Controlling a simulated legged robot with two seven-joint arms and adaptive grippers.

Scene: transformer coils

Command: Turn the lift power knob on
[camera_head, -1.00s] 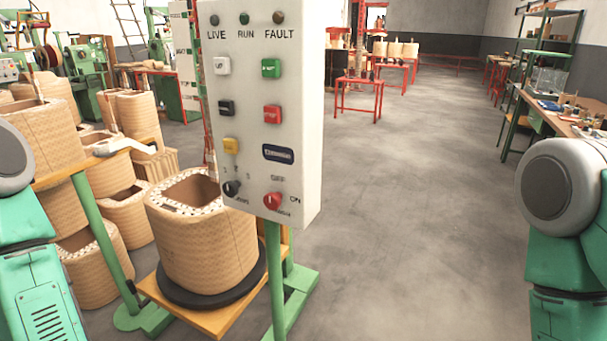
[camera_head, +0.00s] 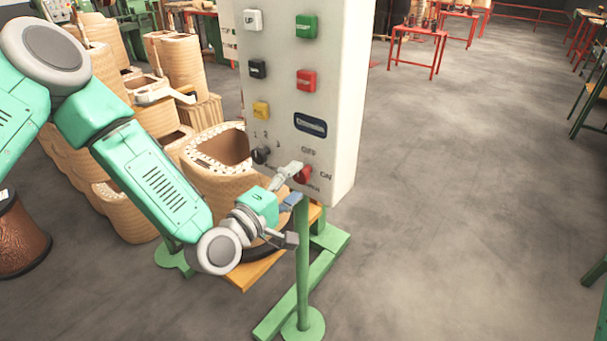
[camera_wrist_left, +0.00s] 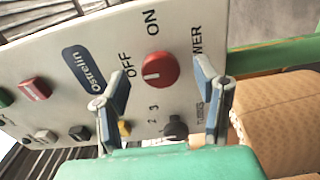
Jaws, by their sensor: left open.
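The red lift power knob (camera_head: 302,174) is at the lower right of the white control panel (camera_head: 345,110), with OFF above it and ON to its right. My left gripper (camera_head: 296,205) is open in front of the panel's lower edge, one finger overlapping the knob's left side in the head view. In the left wrist view the red knob (camera_wrist_left: 160,71) sits between the spread fingers of the left gripper (camera_wrist_left: 162,78). A pale mark on the knob lies toward the OFF side. I cannot tell whether a finger touches it. My right gripper is out of view.
A black selector knob (camera_head: 261,155) sits left of the red knob, with several push buttons above. A large wound coil (camera_head: 210,185) is close behind my left arm.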

